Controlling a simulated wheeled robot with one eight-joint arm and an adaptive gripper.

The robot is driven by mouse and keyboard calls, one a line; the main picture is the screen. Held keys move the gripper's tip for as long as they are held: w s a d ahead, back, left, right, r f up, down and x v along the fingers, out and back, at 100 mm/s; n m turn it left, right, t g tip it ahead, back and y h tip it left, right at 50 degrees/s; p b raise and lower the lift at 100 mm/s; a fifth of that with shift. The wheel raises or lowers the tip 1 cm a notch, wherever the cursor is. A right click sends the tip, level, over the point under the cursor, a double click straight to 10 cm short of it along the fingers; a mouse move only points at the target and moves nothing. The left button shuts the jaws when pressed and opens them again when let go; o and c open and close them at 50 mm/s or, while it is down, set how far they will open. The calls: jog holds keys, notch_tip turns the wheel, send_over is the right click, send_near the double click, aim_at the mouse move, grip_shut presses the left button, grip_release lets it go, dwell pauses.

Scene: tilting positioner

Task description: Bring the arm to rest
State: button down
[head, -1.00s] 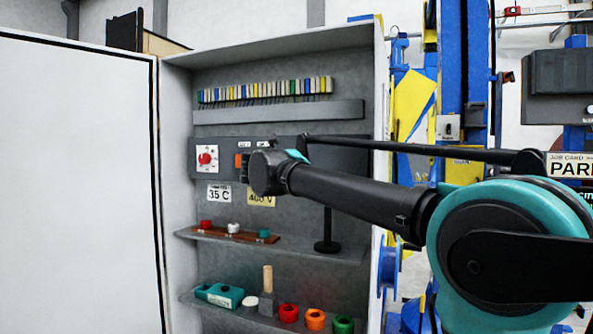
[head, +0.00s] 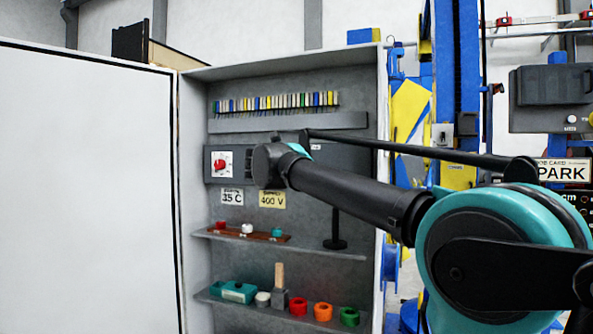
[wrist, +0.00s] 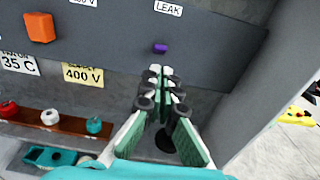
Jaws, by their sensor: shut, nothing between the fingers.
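My gripper (wrist: 160,85) shows in the wrist view, its green-padded fingers drawn together at the tips with nothing between them. It is in front of the grey cabinet's dark panel, below a purple button (wrist: 160,47) and the LEAK label (wrist: 168,8); I cannot tell the gap to the panel. In the head view my arm reaches left from the right side to the cabinet (head: 385,110), and its fingers are hidden behind my wrist. A job card (head: 563,171) at the right reads PARK.
The open white cabinet door (head: 85,180) fills the left. A shelf (head: 300,247) bears a brown strip with red, white and teal knobs. A lower shelf holds a teal block (head: 238,292), a wooden-handled tool (head: 280,285) and coloured rings (head: 323,311). A black stand (head: 335,242) is near my arm.

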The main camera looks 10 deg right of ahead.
jog(key=w+a+f+n+t+y, duration=0.1)
jog(key=a+f+n+t+y, duration=0.5)
jog(key=n, duration=1.1)
jog(key=s+a+f+n+g+y, duration=0.2)
jog(key=s+f+n+g+y, duration=0.2)
jog(key=f+n, duration=0.5)
jog(key=s+a+f+n+g+y, duration=0.25)
jog(key=f+n+y, duration=0.2)
jog(key=f, duration=0.95)
jog(key=s+d+f+n+g+h, duration=0.2)
jog(key=s+d+f+n+g, duration=0.1)
jog(key=s+f, duration=0.6)
jog(key=s+d+f+n+g+h, duration=0.2)
jog(key=s+d+f+n+g, duration=0.2)
jog(key=s+f, duration=0.5)
jog(key=s+d+f+n+g+h, duration=0.2)
jog(key=s+d+f, duration=0.5)
jog(key=f, duration=0.5)
jog(key=shift+s+d+f+n+g, duration=0.15)
jog(key=shift+s+n+g, duration=0.5)
jog(key=shift+s+n, duration=0.5)
